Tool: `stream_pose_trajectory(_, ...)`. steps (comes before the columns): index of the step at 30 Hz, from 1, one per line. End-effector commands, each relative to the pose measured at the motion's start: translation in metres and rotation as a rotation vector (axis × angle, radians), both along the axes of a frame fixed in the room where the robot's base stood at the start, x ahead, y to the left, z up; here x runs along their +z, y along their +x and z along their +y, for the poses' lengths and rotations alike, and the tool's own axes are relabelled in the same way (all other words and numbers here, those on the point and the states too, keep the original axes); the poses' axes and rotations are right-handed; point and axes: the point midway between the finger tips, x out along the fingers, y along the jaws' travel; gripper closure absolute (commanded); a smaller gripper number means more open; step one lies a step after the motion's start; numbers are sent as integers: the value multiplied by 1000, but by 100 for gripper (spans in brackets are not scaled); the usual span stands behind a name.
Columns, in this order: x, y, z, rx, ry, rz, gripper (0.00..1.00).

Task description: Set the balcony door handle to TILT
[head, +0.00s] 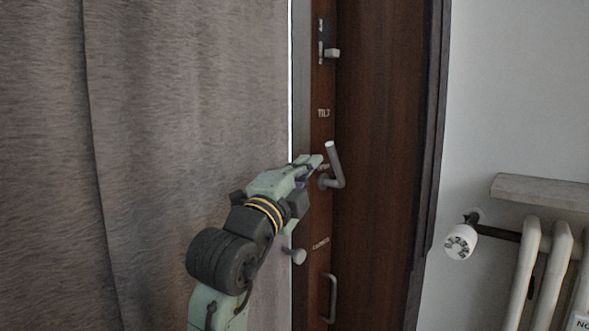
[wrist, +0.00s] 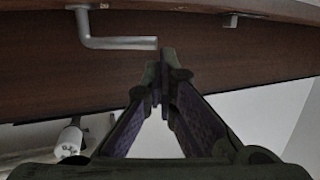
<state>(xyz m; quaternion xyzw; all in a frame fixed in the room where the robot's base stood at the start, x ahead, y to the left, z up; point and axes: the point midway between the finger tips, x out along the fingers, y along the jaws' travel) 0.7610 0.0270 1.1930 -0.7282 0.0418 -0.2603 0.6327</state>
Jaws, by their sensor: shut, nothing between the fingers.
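The grey lever handle (head: 335,165) is on the brown balcony door (head: 380,150). Its arm points up, leaning slightly left, toward the TILT label (head: 323,113) above it. In the wrist view the handle (wrist: 120,43) runs sideways from its mount, and its free end is close to my fingertips. My gripper (head: 319,161) is shut and empty, just left of the handle in the head view. In the wrist view my gripper (wrist: 160,77) has its fingertips together; I cannot tell whether they touch the handle. A second label (head: 321,243) below is too blurred to read.
A grey curtain (head: 190,110) hangs on the left. A latch (head: 331,53) sits high on the door, a pull handle (head: 331,298) low, and a round knob (head: 298,256) near my arm. A radiator (head: 545,270) with a white valve (head: 460,242) stands right.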

Motion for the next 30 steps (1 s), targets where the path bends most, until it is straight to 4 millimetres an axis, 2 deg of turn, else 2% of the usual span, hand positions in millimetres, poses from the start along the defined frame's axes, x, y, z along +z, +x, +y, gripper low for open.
stream_pose_trajectory(1,8,10,-6,-3,0,2,100)
stream_pose_trajectory(6,18,38,-18,-2,-1,2,100)
stream_pose_trajectory(12,24,57,-26,0,0,0,100)
stream_pose_trajectory(30,25,63,-29,1,0,-1,100)
